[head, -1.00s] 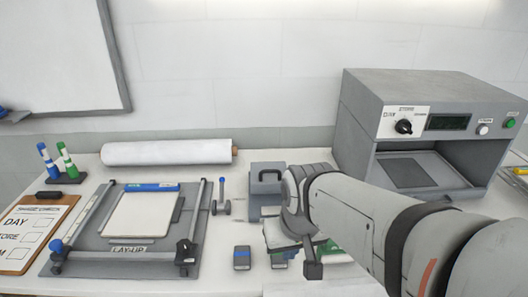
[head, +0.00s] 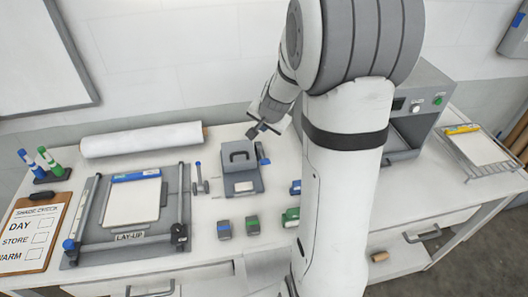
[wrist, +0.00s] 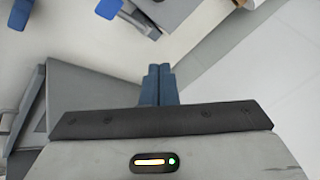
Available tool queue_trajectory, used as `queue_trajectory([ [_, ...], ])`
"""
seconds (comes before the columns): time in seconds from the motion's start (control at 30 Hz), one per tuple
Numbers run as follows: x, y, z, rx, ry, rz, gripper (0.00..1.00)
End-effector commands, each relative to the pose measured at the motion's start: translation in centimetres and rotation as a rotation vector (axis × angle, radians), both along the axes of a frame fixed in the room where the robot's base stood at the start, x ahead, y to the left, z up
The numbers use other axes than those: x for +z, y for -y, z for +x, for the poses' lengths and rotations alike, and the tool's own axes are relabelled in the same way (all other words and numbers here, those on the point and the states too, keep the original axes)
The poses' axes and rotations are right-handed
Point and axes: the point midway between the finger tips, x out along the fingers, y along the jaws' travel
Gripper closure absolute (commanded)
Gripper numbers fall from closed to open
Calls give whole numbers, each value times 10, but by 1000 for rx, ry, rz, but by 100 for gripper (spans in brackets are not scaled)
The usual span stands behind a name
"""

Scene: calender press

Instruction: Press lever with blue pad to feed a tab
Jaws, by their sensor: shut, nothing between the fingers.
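My gripper (head: 252,132) is in the air at the back right of the box, apart from the pad. In the wrist view its fingers (wrist: 160,84) are together and hold nothing. A grey body (wrist: 88,88) shows below and left of them, probably the box. The pad cannot be surely picked out there.
A small roller (head: 198,180) and the lay-up frame (head: 180,205) are to the left. A blue-marked block (head: 224,229) and a green-marked block (head: 252,225) lie in front. A white roll (head: 142,140) lies along the wall. The oven (head: 425,90) is behind my arm.

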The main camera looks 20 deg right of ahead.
Motion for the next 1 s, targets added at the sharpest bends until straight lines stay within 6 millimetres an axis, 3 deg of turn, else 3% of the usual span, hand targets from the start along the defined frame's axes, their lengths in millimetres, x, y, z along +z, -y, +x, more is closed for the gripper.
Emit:
queue_trajectory([
  [0.47, -9, 0, -2, 1, -1, 0, 100],
  [1.0, -77, -3, -18, 0, 1, -1, 100],
])
